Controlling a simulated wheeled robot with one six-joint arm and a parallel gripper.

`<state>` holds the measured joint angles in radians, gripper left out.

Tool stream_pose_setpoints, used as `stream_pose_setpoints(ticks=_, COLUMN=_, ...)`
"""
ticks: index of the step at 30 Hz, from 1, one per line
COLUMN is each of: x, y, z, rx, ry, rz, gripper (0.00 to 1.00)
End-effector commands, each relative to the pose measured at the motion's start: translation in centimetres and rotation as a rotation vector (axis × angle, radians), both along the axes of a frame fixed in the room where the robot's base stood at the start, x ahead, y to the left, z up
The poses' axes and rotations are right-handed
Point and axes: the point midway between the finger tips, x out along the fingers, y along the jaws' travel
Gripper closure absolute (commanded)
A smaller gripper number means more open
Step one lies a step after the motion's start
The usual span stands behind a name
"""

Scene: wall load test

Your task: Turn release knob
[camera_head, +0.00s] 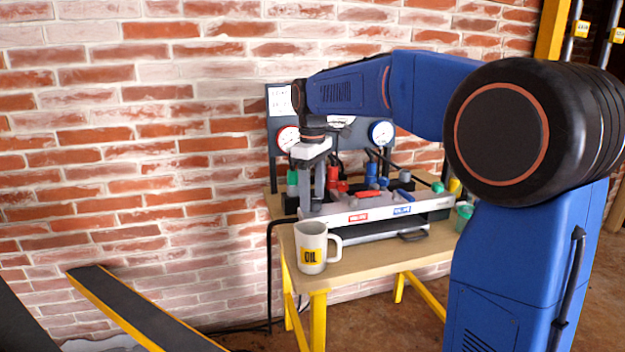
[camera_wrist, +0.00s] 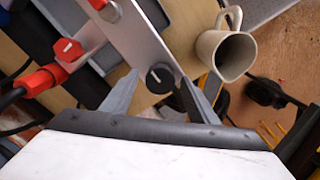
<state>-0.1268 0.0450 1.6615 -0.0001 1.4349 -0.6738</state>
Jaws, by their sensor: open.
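A round black knob (camera_wrist: 160,78) with a white pointer line sits on a pale metal panel (camera_wrist: 140,30) in the wrist view. No label naming it is readable. A red knob (camera_wrist: 68,50) with a white mark is farther left. My gripper (camera_wrist: 158,78) is open, with one grey finger on each side of the black knob near its tips. I cannot tell whether the fingers touch it. In the head view my gripper (camera_head: 312,207) points down at the left end of the test bench (camera_head: 385,215), and the black knob is hidden there.
A white mug marked OIL (camera_head: 308,240) stands at the table's (camera_head: 370,265) front left, close to my gripper; it also shows in the wrist view (camera_wrist: 228,50). Gauges (camera_head: 382,132) and red and blue fittings (camera_head: 371,172) are behind. A brick wall (camera_head: 150,150) is at the back.

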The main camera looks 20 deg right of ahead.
Motion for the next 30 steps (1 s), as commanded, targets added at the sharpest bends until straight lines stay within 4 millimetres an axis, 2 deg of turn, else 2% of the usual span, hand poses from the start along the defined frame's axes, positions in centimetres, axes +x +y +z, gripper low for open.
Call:
stream_pose_setpoints(ticks=5, x=0.1, y=0.0, z=2.0, rx=0.0, ry=-0.003, rz=0.0, gripper=0.46)
stream_pose_setpoints(ticks=24, x=0.1, y=0.0, z=14.3, rx=0.0, ry=-0.003, rz=0.0, gripper=0.46)
stream_pose_setpoints(ticks=30, x=0.0, y=0.0, z=16.5, rx=0.0, ry=-0.001, rz=0.0, gripper=0.46)
